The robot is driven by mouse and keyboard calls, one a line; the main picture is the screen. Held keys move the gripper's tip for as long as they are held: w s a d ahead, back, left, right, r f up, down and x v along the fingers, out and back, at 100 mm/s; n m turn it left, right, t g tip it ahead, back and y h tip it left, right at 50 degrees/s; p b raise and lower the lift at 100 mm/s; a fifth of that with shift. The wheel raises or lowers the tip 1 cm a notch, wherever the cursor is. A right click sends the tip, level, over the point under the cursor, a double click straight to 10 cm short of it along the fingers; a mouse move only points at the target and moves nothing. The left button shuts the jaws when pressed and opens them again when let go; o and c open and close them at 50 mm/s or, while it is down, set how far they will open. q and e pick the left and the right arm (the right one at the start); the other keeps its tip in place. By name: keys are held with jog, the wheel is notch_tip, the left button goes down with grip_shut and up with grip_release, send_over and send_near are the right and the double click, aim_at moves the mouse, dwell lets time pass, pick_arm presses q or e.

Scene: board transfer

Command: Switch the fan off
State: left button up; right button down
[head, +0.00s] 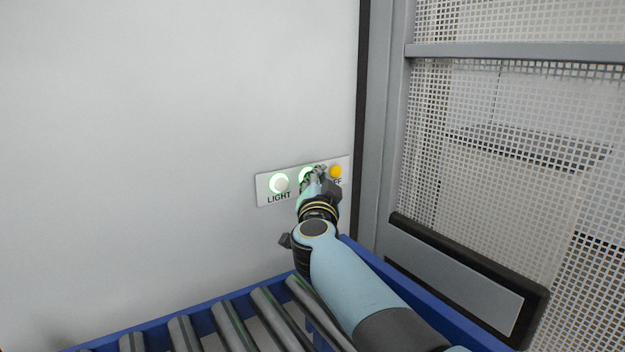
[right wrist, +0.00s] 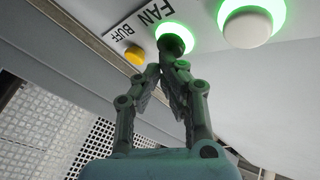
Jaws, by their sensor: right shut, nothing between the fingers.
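A switch panel (head: 264,188) is fixed on the white wall in the head view. Its left button, the LIGHT button (head: 279,183), is white with a lit green ring. The middle button, the FAN button (head: 305,173), also glows green and is partly hidden by my right gripper (head: 316,172). In the right wrist view the FAN button (right wrist: 176,30) is lit green. My right gripper (right wrist: 174,58) is shut and empty, its fingertips at the lower part of this button; whether they touch it I cannot tell. My left gripper is not in view.
An orange button (head: 336,171), labelled BUFF in the right wrist view (right wrist: 135,54), is at the panel's right end. A roller conveyor (head: 230,325) with a blue frame runs below. A grey post and mesh guard (head: 510,120) stand to the right.

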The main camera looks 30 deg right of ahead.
jog(key=shift+w, duration=0.1)
dwell(0.4)
jog(key=shift+w+a+r, duration=0.1)
jog(key=shift+w, duration=0.15)
jog(key=shift+s+p, duration=0.3)
jog(key=shift+p, duration=0.15)
dwell(0.3)
